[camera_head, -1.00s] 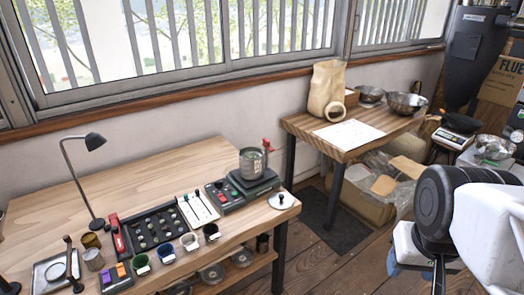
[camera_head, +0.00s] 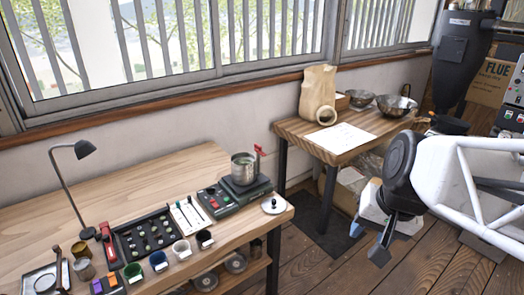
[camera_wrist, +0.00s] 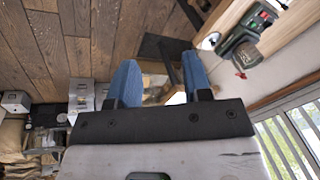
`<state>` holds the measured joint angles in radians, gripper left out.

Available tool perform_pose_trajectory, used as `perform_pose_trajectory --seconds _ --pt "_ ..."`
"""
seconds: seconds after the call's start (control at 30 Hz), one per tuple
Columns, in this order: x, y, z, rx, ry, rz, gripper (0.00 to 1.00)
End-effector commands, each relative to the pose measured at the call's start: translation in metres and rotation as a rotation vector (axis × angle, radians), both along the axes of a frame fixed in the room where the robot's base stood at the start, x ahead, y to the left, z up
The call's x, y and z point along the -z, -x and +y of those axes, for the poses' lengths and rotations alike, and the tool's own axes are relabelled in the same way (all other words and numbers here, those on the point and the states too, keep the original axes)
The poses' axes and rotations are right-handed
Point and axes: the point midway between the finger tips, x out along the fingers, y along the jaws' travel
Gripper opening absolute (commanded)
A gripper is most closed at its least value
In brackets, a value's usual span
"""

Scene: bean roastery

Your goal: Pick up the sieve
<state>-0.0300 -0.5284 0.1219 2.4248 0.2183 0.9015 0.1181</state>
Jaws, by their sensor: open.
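I cannot tell for sure which thing is the sieve. Two round metal bowls, the left one (camera_head: 360,98) and the right one (camera_head: 397,106), stand on the small side table (camera_head: 345,155); their mesh is too small to make out. Round metal discs (camera_head: 235,264) lie on the shelf under the workbench. My gripper (camera_head: 380,243) is at the right, apart from both tables and over the floor side. In the wrist view its two blue fingers (camera_wrist: 161,78) are spread apart with nothing held between them.
The workbench (camera_head: 140,190) carries a lamp (camera_head: 72,165), a black sample tray (camera_head: 150,235), cups and a metal pot (camera_head: 243,168) on a scale. A paper bag (camera_head: 317,93) and a white sheet (camera_head: 337,137) are on the side table. Open floor lies between bench and arm.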

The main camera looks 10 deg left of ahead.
Motion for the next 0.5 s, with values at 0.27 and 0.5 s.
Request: perform_pose_trajectory --seconds 0.27,0.5 --pt "-0.004 -0.075 0.049 0.174 -0.222 0.053 0.45" --pt "-0.002 -0.14 0.092 0.34 -0.405 0.117 0.45"
